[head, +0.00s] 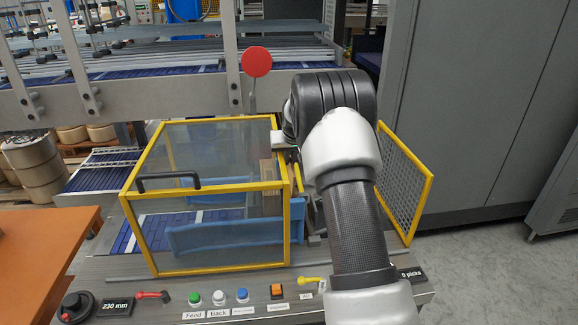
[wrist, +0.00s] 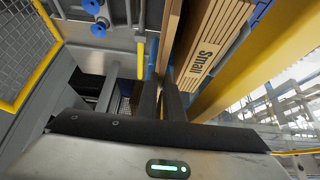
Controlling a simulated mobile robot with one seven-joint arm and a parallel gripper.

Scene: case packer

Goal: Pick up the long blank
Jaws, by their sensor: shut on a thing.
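In the wrist view my gripper (wrist: 161,90) has its two dark fingers close together, shut on the lower end of a thin brown cardboard blank (wrist: 169,38). The blank runs up out of the top of the picture. Just right of it stand cardboard blanks marked "Small" (wrist: 211,45), seen edge on. I cannot tell whether the held blank touches them. In the head view my arm hides the gripper, and brown cardboard (head: 267,190) shows through the clear guard to its left.
A yellow-framed clear guard (head: 205,277) with a black handle stands left of my arm. A yellow mesh panel (head: 405,185) is to the right. A red round paddle (head: 256,61) rises behind. Buttons (head: 218,298) line the front panel. Wrist view: a yellow bar (wrist: 265,58) lies close right.

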